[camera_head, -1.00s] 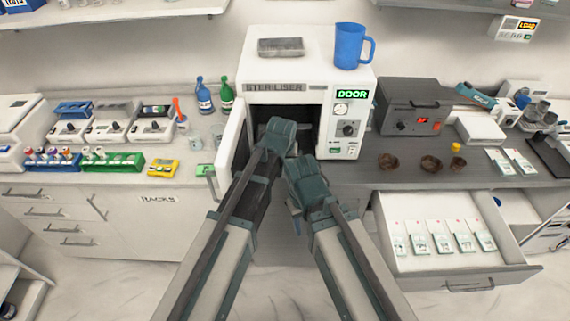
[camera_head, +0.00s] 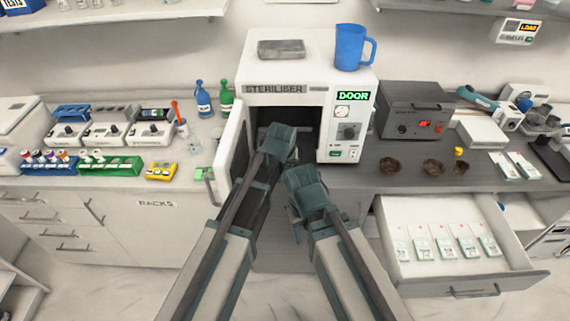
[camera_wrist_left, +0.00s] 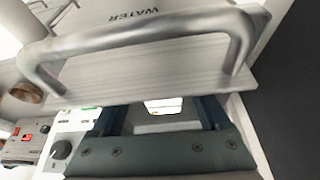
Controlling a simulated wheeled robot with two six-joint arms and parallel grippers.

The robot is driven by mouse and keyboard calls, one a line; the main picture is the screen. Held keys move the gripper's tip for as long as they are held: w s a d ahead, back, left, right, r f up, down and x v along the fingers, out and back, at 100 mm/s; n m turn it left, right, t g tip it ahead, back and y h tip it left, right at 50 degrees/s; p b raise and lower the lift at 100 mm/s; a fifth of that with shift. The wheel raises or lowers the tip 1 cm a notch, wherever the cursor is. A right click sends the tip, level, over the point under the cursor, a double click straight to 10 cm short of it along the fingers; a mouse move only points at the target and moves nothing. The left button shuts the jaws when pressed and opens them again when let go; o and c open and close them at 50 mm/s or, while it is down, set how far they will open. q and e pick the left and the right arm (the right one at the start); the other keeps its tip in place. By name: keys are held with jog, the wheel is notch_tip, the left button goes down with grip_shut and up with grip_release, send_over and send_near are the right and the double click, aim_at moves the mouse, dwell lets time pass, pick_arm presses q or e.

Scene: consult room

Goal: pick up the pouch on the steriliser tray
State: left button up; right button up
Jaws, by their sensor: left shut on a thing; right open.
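The white steriliser (camera_head: 300,95) stands at the centre with its door (camera_head: 231,140) swung open to the left and its chamber dark. My left gripper (camera_head: 277,141) is at the chamber mouth; its fingertips are hidden by its own body in the head view. In the left wrist view a small pale piece with a yellowish mark, seemingly the pouch (camera_wrist_left: 163,105), shows between the fingers, and the gripper is shut on it. My right gripper (camera_head: 298,228) is open and empty, in front of the counter below the steriliser, pointing down.
A blue jug (camera_head: 350,47) and a grey block (camera_head: 281,48) stand on the steriliser. An open drawer (camera_head: 460,279) with several packets juts out at right. Racks and bottles line the left counter. A metal handle (camera_wrist_left: 140,35) on a panel marked WATER is close in the wrist view.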

pick_arm(q)
notch_tip(320, 180, up, 10)
jog(key=p, duration=1)
jog(key=shift+s, duration=0.1)
